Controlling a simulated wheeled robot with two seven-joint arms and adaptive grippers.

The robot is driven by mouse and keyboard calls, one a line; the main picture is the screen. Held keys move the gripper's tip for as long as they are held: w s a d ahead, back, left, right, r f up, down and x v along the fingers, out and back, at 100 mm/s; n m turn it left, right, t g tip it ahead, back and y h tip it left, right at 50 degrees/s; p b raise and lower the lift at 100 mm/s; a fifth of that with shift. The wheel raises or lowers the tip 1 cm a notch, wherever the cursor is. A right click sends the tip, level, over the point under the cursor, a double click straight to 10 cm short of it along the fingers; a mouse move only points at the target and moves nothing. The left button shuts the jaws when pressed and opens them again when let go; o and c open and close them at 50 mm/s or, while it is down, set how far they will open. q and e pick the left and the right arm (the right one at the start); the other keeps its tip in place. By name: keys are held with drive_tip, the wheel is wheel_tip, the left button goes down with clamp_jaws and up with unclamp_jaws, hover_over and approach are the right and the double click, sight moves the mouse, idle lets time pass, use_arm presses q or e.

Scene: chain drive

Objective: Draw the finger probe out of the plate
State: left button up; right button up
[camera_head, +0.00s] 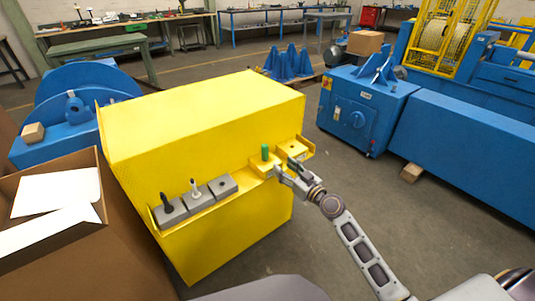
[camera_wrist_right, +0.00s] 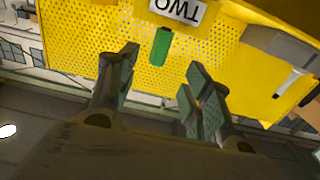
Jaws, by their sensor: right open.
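A green upright handle (camera_head: 265,152), which looks like the finger probe, stands in a yellow plate (camera_head: 257,170) on the front ledge of the yellow housing. It also shows in the right wrist view (camera_wrist_right: 160,46), beside a white label reading TWO (camera_wrist_right: 177,10). My right gripper (camera_head: 281,171) is just to the right of and in front of the handle. In the right wrist view its two fingers (camera_wrist_right: 162,62) are spread, with the handle just beyond the gap and nothing held. The handle's lower part cannot be made out. My left gripper is not in view.
Several grey blocks (camera_head: 197,198) line the ledge at left, with a black knob (camera_head: 166,200) and a pale pin (camera_head: 194,187). An open cardboard box (camera_head: 120,262) stands at left.

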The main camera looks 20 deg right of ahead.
sight(267, 153)
drive_tip(key=shift+p+x, duration=0.45)
drive_tip(key=shift+x, duration=4.05)
drive_tip(key=shift+w+a, duration=0.25)
drive_tip(key=shift+w, duration=0.35)
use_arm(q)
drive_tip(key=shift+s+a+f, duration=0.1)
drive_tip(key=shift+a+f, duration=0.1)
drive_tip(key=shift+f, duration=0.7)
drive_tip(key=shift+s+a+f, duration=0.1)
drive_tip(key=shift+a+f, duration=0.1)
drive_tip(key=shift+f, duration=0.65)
use_arm(e)
drive_tip(key=shift+x, duration=1.15)
drive_tip(key=c, duration=1)
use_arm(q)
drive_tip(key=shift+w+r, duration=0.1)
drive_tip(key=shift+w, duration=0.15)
use_arm(e)
clamp_jaws()
